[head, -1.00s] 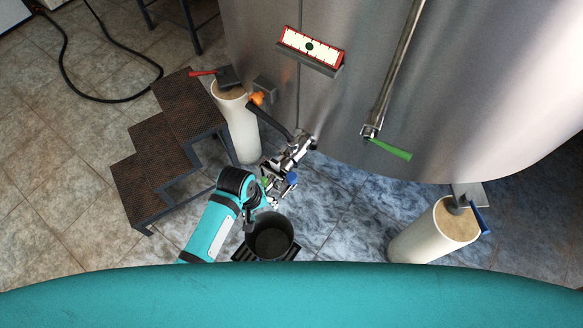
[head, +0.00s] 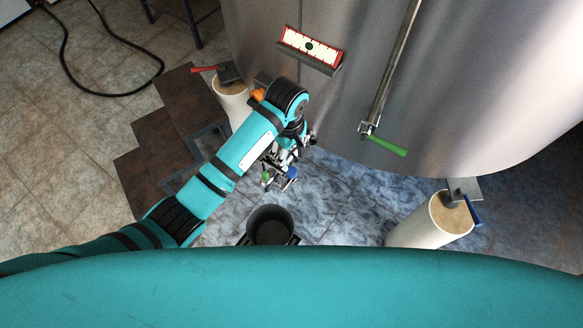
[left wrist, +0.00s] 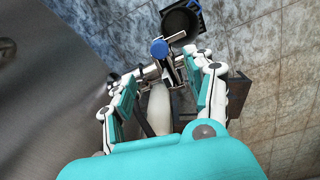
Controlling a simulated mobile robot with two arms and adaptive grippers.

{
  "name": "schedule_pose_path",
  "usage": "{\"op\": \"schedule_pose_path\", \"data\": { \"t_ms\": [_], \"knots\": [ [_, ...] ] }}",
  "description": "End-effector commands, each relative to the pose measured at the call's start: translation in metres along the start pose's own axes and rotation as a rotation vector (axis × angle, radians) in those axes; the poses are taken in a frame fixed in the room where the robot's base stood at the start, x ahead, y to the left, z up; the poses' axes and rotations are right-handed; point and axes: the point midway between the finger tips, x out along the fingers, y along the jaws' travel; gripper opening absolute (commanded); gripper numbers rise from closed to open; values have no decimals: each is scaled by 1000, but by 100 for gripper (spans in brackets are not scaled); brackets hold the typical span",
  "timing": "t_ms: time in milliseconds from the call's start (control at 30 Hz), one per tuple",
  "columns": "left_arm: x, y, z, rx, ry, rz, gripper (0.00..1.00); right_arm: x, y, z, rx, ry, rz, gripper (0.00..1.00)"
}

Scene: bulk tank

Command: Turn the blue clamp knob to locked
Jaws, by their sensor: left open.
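The blue clamp knob (head: 292,173) sits on the metal valve fittings at the foot of the tank, just below my left gripper. In the left wrist view the blue knob (left wrist: 158,48) shows ahead of the fingers, with metal pipework (left wrist: 155,69) beneath it. My left gripper (left wrist: 164,72) is open, its fingers spread to either side of the pipework, and nothing is held. In the head view the left gripper (head: 284,155) is mostly hidden by its own wrist. Contact with the knob cannot be told. My right gripper is not in view.
A black bucket (head: 270,225) stands on the floor below the valve. The steel tank (head: 440,80) rises behind, with a green handle (head: 387,146) on its pipe. Brown steps (head: 160,150) stand left. Pale tank legs (head: 425,222) flank the valve area.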

Motion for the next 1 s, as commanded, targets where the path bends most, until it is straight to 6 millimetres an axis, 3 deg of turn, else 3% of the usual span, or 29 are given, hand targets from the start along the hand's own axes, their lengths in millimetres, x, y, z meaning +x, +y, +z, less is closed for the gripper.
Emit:
{"op": "schedule_pose_path", "data": {
  "t_ms": [300, 500, 933, 1000],
  "knots": [
    [70, 0, 0, 0, 0, -3, 55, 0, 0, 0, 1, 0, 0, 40],
    [98, 0, 0, 1, 1, 0, 55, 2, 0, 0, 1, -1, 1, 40],
    [108, 0, 0, 1, 0, 2, 55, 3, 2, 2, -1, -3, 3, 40],
    [108, 1, 0, 1, 0, 2, 47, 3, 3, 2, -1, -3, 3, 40]
  ]
}}
